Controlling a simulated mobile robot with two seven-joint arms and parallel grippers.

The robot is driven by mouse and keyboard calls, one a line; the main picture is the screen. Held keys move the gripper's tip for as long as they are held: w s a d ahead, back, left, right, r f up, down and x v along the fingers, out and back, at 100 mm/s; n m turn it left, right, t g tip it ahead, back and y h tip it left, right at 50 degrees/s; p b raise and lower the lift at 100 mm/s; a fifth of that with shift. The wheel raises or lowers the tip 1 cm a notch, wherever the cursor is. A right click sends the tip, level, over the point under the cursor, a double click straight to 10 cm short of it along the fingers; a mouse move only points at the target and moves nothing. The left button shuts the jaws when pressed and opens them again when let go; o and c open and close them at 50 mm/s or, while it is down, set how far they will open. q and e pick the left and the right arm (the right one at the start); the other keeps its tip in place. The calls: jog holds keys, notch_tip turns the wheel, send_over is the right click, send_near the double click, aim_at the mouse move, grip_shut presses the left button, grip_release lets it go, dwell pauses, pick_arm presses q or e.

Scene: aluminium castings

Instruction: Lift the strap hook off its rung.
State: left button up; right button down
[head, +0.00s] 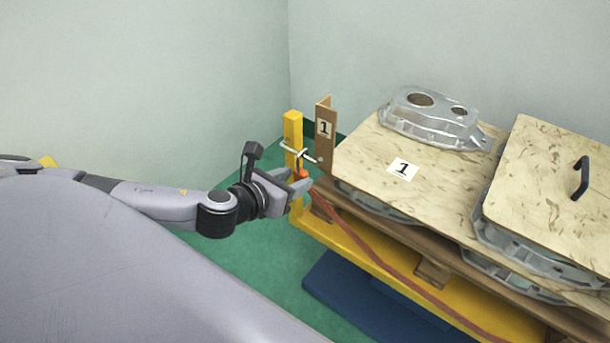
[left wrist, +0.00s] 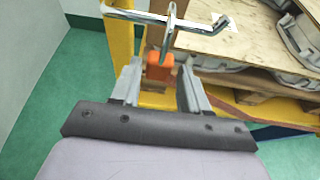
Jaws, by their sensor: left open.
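The strap hook (left wrist: 169,36) is a thin metal hook hanging over a chrome rung (left wrist: 135,14) on a yellow post (left wrist: 118,42). An orange block (left wrist: 159,66) is at its lower end, where the strap (head: 352,240) begins. In the head view the rung (head: 312,157) and the orange block (head: 302,174) show just beyond my left gripper (head: 300,184). In the left wrist view my left gripper (left wrist: 160,78) is open, with one finger on each side of the orange block. Gaps show beside the block. My right gripper is not in view.
A brown angle post (head: 325,135) marked 1 stands right of the yellow post. A wooden board (head: 372,153) bears a casting (head: 432,118); another board with a black handle (head: 580,178) lies to the right. Green floor (head: 255,265) is clear below the arm.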

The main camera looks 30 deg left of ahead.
aim_at(297, 176)
pick_arm(q)
jog(key=b+x, duration=0.1)
jog(key=x, duration=0.3)
jog(key=shift+w+a, duration=0.1)
jog(key=shift+w, duration=0.1)
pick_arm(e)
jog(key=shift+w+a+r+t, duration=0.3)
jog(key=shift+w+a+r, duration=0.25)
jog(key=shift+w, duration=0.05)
pick_arm(q)
grip_shut()
jog(key=shift+r, duration=0.1)
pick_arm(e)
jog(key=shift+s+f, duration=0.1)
pick_arm(q)
jog(key=shift+r+p, duration=0.2)
jog(key=shift+p, duration=0.15)
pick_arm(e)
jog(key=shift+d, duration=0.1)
